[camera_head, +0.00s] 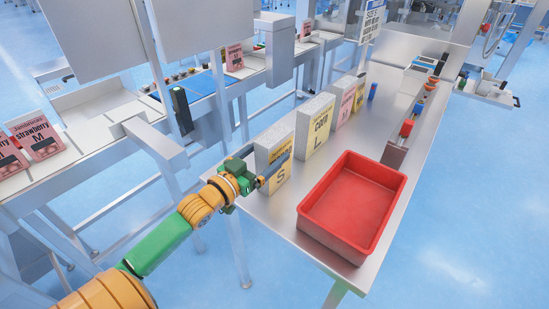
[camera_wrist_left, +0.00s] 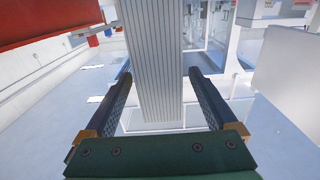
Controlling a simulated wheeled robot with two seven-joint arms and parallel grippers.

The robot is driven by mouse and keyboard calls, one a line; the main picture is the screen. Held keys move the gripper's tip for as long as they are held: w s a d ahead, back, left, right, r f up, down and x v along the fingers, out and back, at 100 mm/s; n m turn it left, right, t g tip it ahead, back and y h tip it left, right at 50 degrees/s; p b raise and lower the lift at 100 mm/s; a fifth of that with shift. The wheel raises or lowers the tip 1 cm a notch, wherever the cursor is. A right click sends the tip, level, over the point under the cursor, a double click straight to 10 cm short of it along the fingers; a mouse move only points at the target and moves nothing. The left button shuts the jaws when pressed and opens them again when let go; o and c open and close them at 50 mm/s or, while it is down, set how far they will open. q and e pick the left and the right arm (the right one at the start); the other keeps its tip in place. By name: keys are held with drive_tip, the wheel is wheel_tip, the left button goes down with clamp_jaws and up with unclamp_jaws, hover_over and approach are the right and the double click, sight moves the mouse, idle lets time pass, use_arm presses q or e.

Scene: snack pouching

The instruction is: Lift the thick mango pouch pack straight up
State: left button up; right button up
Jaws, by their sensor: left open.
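A thick yellow pack with an S on its front and a grey ridged side (camera_head: 262,151) stands upright at the near left end of the metal table. Its product name is covered by my gripper, so I cannot read whether it says mango. My left gripper (camera_head: 268,163) is at this pack, open, with one finger along the printed face and the other on the opposite side. In the left wrist view the pack's pale ridged side (camera_wrist_left: 152,50) stands between the two open fingers (camera_wrist_left: 160,75), with gaps visible. My right gripper is not in view.
A red empty bin (camera_head: 355,195) sits right of the pack on the metal table (camera_head: 275,212). A yellow corn L pack (camera_head: 317,130) and a pink pack (camera_head: 346,102) stand behind in a row. Strawberry M packs (camera_head: 42,140) lie on the left conveyor.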

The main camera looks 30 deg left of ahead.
use_arm(q)
drive_tip(key=w, duration=0.3)
drive_tip(key=shift+w+d+f, duration=0.15)
drive_tip(key=shift+f, duration=0.1)
drive_tip(key=shift+s, duration=0.2)
drive_tip(key=shift+c, duration=0.7)
drive_tip(key=shift+s+r, duration=0.1)
drive_tip(key=c, duration=0.4)
clamp_jaws()
